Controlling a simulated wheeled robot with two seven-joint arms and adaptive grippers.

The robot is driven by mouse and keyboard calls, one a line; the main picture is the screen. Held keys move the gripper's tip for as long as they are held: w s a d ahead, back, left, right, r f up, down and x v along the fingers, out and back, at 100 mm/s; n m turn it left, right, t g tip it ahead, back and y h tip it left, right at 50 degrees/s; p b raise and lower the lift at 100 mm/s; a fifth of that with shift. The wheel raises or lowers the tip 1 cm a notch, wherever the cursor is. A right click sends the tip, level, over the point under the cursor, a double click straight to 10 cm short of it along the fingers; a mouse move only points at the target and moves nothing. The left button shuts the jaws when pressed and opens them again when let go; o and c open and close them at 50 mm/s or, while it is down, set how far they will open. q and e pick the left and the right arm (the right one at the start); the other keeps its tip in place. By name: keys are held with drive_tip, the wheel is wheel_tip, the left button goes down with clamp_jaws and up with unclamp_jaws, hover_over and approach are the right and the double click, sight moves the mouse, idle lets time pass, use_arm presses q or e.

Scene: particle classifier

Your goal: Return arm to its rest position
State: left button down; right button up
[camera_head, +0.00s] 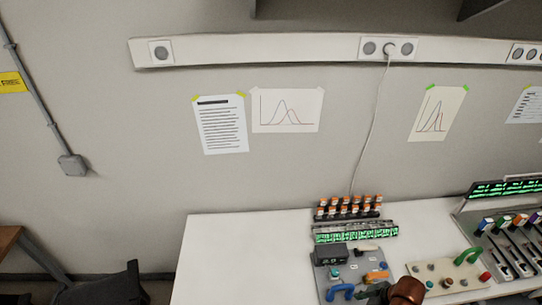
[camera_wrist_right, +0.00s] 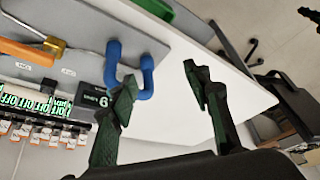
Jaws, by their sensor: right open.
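My right gripper (camera_wrist_right: 160,80) is open, its two dark fingers spread wide in the right wrist view with nothing held between their tips. The left finger's tip overlaps a blue U-shaped handle (camera_wrist_right: 146,78) in the picture; I cannot tell whether they touch. In the head view, a dark part that looks like my right gripper (camera_head: 376,293) shows at the bottom edge beside the same blue handle (camera_head: 340,292), on the grey panel (camera_head: 322,271). Its fingers are not clear there. My left gripper is not in view.
The white table (camera_head: 240,260) is clear at left. Behind the panel stand a green-lit display strip (camera_head: 356,234) and a rack of orange-capped vials (camera_head: 348,207). To the right are a beige panel with a green handle (camera_head: 468,256) and a device with coloured switches (camera_head: 505,222).

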drive_tip(key=shift+s+a+m+t, duration=0.7)
drive_tip(key=shift+s+a+m, duration=0.55)
drive_tip(key=shift+a, duration=1.2)
drive_tip(key=s+d+f+m+h, duration=0.2)
drive_tip(key=s+d+m+h, duration=0.3)
drive_tip(key=s+d+m, duration=0.65)
drive_tip(key=s+a+f+n+g+b, duration=0.15)
drive_tip(key=f+b, duration=0.25)
drive_tip(key=f, duration=1.5)
drive_tip(key=s+a+f+n+g+b, duration=0.1)
drive_tip(key=s+f+n+b, duration=0.25)
drive_tip(key=f, duration=1.55)
use_arm(q)
wheel_tip(320, 180, down, 15)
drive_tip(key=s+b, duration=0.1)
drive_tip(key=b, duration=0.6)
drive_tip(key=shift+s, duration=0.25)
use_arm(e)
drive_tip(key=s+f, duration=0.9)
drive_tip(key=f, duration=0.3)
drive_tip(key=s+f+y, duration=0.1)
drive_tip(key=s+f, duration=0.8)
drive_tip(key=f, duration=0.2)
drive_tip(key=shift+s+a+f+g, duration=0.2)
drive_tip(key=shift+s+f+g, duration=0.15)
drive_tip(key=shift+f+g, duration=0.1)
